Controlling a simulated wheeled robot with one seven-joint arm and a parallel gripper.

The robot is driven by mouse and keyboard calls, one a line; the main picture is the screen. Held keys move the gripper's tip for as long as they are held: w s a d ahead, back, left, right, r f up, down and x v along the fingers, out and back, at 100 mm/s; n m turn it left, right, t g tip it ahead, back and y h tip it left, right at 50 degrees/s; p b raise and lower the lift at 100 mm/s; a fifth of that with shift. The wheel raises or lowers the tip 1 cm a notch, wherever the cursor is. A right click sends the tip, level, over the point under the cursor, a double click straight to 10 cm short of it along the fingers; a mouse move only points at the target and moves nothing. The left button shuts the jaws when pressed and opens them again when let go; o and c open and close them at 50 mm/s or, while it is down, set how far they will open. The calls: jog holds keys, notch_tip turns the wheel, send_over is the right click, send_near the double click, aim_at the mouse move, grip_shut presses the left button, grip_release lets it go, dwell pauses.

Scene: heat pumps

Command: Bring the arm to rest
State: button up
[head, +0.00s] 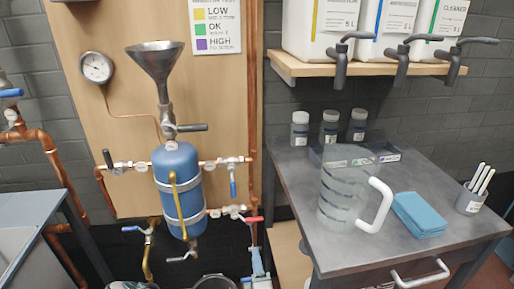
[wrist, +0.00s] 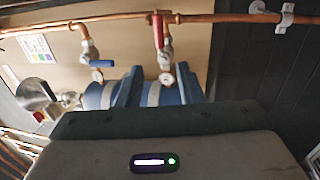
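In the head view no part of my arm shows.
In the head view the blue tank (head: 181,190) hangs on a wooden panel under a metal funnel (head: 155,62). On the right, a grey table (head: 290,228) bears a clear jug (head: 343,190), blue cloths (head: 420,214) and a pen cup (head: 470,202). A shelf (head: 300,68) holds white canisters.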

jog(key=w+d+r+m+g+h+p, duration=0.35)
jog(key=m+g+h+p, duration=0.3)
jog(key=m, duration=0.55)
jog(key=s+r+m+g+y+p, duration=0.2)
jog(key=s+r+g+y+p, duration=0.15)
jog(key=r, duration=0.85)
jog(key=s+r+m+g+y+p, duration=0.25)
jog(key=s+r+g+p, duration=0.25)
jog(key=r, duration=0.8)
jog(key=s+d+r+m+g+h+p, duration=0.2)
jog(key=s+d+r+m+p, duration=0.1)
jog(key=s+d+r, duration=0.6)
jog(key=s+d+p, duration=0.1)
jog(key=d, duration=0.1)
jog(key=shift+s+d+m+h, duration=0.2)
jog(key=shift+d+m+h, duration=0.15)
jog(key=shift+o, duration=0.5)
jog(key=shift+r, duration=0.1)
